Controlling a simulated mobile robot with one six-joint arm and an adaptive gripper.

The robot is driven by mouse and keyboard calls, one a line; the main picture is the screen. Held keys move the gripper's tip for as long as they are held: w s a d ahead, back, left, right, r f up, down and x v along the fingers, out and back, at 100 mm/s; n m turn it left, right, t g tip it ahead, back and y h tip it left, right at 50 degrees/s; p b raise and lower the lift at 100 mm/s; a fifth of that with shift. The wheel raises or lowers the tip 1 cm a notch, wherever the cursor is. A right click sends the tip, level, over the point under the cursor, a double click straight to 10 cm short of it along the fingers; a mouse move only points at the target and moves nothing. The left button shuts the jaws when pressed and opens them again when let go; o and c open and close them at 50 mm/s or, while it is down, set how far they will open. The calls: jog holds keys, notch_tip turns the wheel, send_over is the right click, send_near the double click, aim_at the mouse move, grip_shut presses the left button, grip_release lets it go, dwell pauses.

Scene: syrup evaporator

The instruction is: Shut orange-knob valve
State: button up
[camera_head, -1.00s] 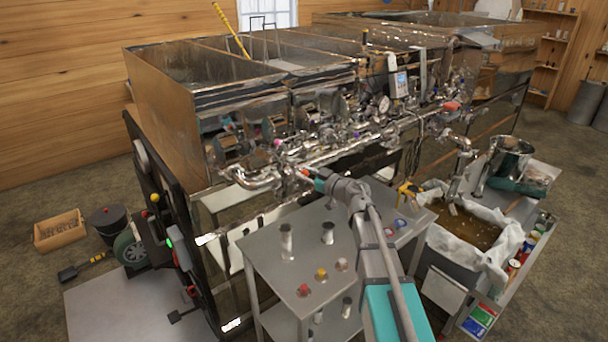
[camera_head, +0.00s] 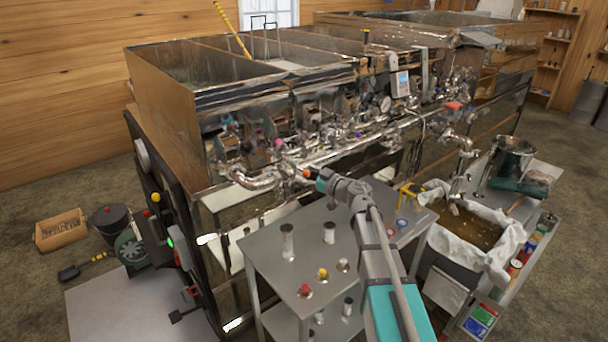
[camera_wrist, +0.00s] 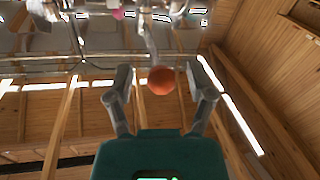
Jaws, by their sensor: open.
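The orange knob (camera_wrist: 161,80) shows in the wrist view as a round ball between and a little beyond the two fingers of my gripper (camera_wrist: 160,82). The fingers are spread, with a gap on each side of the knob. In the head view my gripper (camera_head: 314,176) reaches the front pipework of the evaporator, and the orange knob (camera_head: 306,173) shows just at its tip. The valve body behind the knob is small and hard to make out among the shiny pipes.
The steel evaporator (camera_head: 165,95) stands behind the pipework (camera_head: 335,152). A grey table (camera_head: 268,262) with several small fittings stands below my arm. A cloth-lined tub (camera_head: 436,240) stands to the right. Pink and other coloured knobs sit along the pipes.

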jog(key=v, duration=1.2)
jog(key=shift+w, duration=0.1)
jog(key=w+d+m+t+h, duration=0.3)
jog(key=d+m+t+h, duration=0.4)
jog(key=d+m+h, duration=0.5)
jog(key=s+d+f+m+g+h+b, duration=0.1)
jog(key=s+d+f+m+g+h, duration=0.2)
jog(key=f+g+h, duration=0.4)
jog(key=s+a+f+n+g+y, duration=0.1)
jog(key=s+a+f+g, duration=0.2)
jog(key=s, duration=0.4)
jog(key=s+a+f+n+g+y, duration=0.1)
jog(key=s+a+f+g+y, duration=0.1)
jog(key=s+a+f+g, duration=0.2)
jog(key=s+a+f+n+g+y+b, duration=0.1)
jog(key=s+a+f+g+y, duration=0.1)
jog(key=s+f, duration=0.4)
jog(key=s+a+g, duration=0.1)
jog(key=s+g, duration=0.1)
jog(key=s, duration=0.1)
jog(key=shift+s+a+f+g, duration=0.3)
jog(key=shift+a+f+g, duration=0.05)
jog(key=shift+a+g, duration=0.05)
